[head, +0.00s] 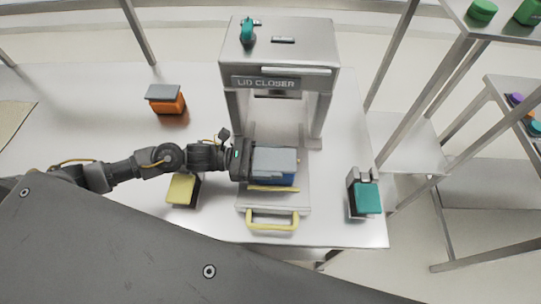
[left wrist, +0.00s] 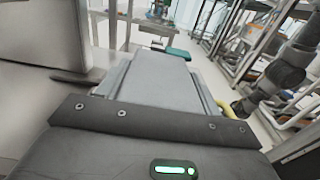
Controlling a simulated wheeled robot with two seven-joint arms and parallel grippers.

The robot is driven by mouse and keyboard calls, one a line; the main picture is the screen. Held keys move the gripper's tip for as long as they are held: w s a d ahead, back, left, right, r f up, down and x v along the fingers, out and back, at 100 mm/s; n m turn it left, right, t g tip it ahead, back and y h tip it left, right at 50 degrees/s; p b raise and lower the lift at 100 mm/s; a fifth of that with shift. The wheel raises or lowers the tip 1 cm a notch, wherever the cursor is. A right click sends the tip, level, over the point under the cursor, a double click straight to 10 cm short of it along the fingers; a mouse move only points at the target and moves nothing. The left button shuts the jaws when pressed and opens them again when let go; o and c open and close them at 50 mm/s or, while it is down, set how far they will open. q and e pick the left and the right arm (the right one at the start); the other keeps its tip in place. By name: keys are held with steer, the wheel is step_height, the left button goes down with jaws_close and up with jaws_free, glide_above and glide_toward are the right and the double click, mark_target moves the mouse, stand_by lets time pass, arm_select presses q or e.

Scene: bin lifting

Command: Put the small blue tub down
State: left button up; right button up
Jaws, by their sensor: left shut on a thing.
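The small blue tub (head: 286,180) has a grey lid (head: 273,161) on it. It is at the front of the lid closer (head: 281,55), over the machine's tray (head: 302,201). My left gripper (head: 246,161) reaches it from the left and is shut on it. In the left wrist view the grey lid (left wrist: 157,85) fills the middle, beyond the dark gripper body. The fingertips are hidden, and I cannot tell whether the tub touches the tray. My right gripper does not show.
A yellow handle (head: 272,222) sticks out at the tray's front. An orange tub (head: 170,104) with a grey lid stands back left. A yellow-topped box (head: 182,189) is just below my left arm. A teal-topped item (head: 367,198) stands right. Metal shelves (head: 455,60) rise beyond the table's right edge.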

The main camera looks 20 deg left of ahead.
arm_select(q)
steer(key=shift+f+b, duration=0.15)
steer(key=shift+b, duration=0.15)
steer(key=o, duration=1.2)
steer(key=shift+a+r+p, duration=0.1)
steer(key=shift+r+p, duration=0.1)
steer(key=shift+p, duration=0.1)
steer(key=b+v, duration=0.5)
steer(key=v, duration=0.7)
steer(key=shift+f, duration=0.1)
